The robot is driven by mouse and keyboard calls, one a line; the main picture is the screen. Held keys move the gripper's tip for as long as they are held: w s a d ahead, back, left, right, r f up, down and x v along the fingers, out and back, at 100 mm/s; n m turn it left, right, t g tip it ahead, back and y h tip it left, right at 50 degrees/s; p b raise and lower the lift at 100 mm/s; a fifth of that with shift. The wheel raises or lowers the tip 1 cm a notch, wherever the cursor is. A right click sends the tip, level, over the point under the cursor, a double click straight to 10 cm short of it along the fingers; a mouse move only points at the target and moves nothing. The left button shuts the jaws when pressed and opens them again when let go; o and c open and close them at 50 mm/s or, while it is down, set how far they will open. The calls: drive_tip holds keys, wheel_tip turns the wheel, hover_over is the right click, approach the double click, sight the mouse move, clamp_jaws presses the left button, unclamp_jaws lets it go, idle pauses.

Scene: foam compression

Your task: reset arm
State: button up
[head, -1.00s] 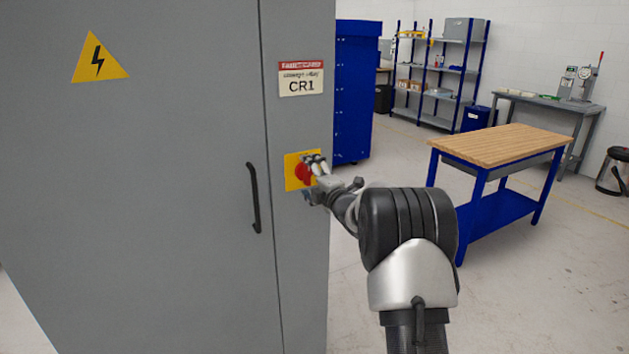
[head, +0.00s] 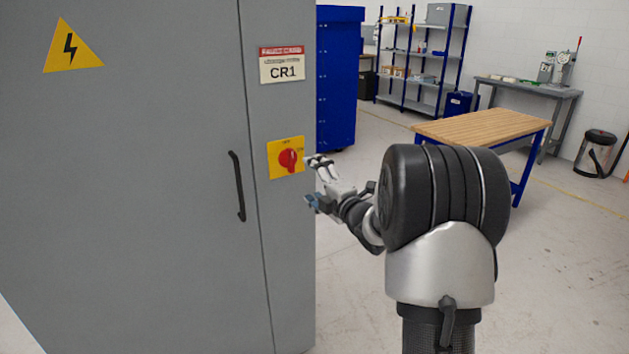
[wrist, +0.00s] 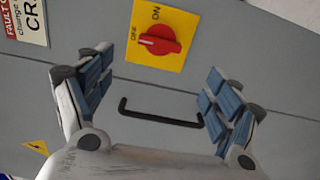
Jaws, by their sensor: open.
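My gripper (head: 315,182) is open and empty in the head view, just right of the cabinet's front edge and apart from it. In the wrist view its two blue-padded fingers (wrist: 155,98) are spread wide with nothing between them. A red rotary switch (head: 289,160) on a yellow plate (head: 273,160) sits on the grey cabinet, to the left of and above my gripper. The wrist view shows the switch (wrist: 160,40) beyond the fingertips, with clear space around it.
The tall grey cabinet (head: 150,220) fills the left, with a black handle (head: 236,187) and a CR1 label (head: 282,65). A wood-topped table (head: 483,126) stands to the right. A blue cabinet (head: 337,80) is behind. Floor at the right is open.

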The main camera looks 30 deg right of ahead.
idle(0.3)
drive_tip(key=s+a+r+m+g+h, duration=0.4)
drive_tip(key=s+a+m+g, duration=0.2)
drive_tip(key=s+a+m, duration=0.5)
drive_tip(key=s+a+f+m+g+y, duration=0.1)
drive_tip(key=s+a, duration=0.3)
drive_tip(key=s, duration=0.6)
drive_tip(key=s+a+f+m+g+y, duration=0.1)
drive_tip(key=s+a+f+m+g, duration=0.3)
drive_tip(key=s, duration=0.6)
drive_tip(key=s+a+f+m+g+y, duration=0.1)
drive_tip(key=s+a+f+m+g, duration=0.1)
drive_tip(key=s, duration=0.9)
drive_tip(key=shift+a+f+m, duration=0.3)
drive_tip(key=shift+a+f, duration=0.3)
drive_tip(key=shift+a, duration=0.3)
drive_tip(key=shift+c, duration=0.4)
